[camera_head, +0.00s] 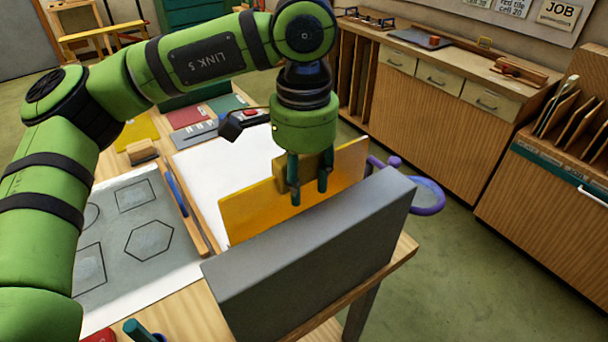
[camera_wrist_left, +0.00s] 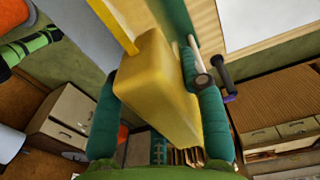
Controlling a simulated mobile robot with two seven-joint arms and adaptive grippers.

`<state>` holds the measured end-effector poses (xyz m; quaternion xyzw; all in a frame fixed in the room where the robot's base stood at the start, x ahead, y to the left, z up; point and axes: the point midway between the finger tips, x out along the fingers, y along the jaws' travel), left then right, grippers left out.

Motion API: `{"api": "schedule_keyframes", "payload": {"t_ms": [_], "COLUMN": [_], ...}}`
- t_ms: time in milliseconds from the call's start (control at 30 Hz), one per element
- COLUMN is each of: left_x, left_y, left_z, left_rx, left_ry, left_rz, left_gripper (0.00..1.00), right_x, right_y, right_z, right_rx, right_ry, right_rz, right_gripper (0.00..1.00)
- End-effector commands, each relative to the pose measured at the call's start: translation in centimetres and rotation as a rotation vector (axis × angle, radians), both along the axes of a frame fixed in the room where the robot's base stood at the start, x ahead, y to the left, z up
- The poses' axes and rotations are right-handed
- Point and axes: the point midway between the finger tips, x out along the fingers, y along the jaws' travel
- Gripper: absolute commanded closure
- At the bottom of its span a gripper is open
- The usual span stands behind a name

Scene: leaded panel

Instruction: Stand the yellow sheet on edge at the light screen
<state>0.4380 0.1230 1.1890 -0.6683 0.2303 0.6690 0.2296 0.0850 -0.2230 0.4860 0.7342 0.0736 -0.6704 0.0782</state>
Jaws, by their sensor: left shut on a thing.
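My left gripper (camera_head: 309,190) is shut on a yellow block-like grip attached to the yellow sheet (camera_head: 250,207). The sheet is upright on its long edge, amber in the head view. It stands just behind a thick grey upright slab (camera_head: 310,260), which hides its lower right part, so I cannot tell whether its bottom edge touches the table. In the left wrist view the yellow grip (camera_wrist_left: 155,85) fills the space between the teal fingers, and a thin strip of sheet (camera_wrist_left: 112,25) runs up from it. I cannot tell which surface is the light screen. My right gripper is not in view.
A white panel (camera_head: 205,160) lies behind the sheet. A grey board with drawn shapes (camera_head: 125,240) lies at left. Flat yellow (camera_head: 137,130), red (camera_head: 188,117) and green (camera_head: 226,104) pieces lie farther back. A purple-rimmed magnifier (camera_head: 428,194) is beyond the slab's right end.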

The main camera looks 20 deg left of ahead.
Motion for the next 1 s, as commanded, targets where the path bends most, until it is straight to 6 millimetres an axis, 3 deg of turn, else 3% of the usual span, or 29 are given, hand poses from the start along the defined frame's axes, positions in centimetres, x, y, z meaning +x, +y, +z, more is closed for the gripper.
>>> {"api": "schedule_keyframes", "payload": {"t_ms": [167, 200, 233, 667, 767, 1000], "left_x": [0.0, 0.0, 0.0, 0.0, 0.0, 0.0], "left_y": [-0.1, -0.1, -0.1, 0.0, -0.1, -0.1], "left_z": [0.3, 0.3, 0.3, 0.5, 1.9, 7.3], "left_rx": [-0.003, -0.003, -0.003, 0.000, 0.000, -0.003], "left_ry": [-0.005, -0.005, -0.005, 0.000, -0.002, -0.004], "left_rz": [0.000, 0.000, 0.000, 0.000, 0.000, 0.000], "left_gripper": [1.00, 0.44, 0.33, 0.33, 0.33, 0.33], "right_x": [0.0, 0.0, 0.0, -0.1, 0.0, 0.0], "right_y": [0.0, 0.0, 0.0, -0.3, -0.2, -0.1], "right_z": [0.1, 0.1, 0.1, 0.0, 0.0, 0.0], "right_rx": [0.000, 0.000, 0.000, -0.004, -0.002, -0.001], "right_ry": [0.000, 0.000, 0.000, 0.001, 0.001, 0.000], "right_rz": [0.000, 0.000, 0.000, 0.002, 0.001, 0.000], "right_gripper": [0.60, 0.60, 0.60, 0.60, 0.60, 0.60]}}
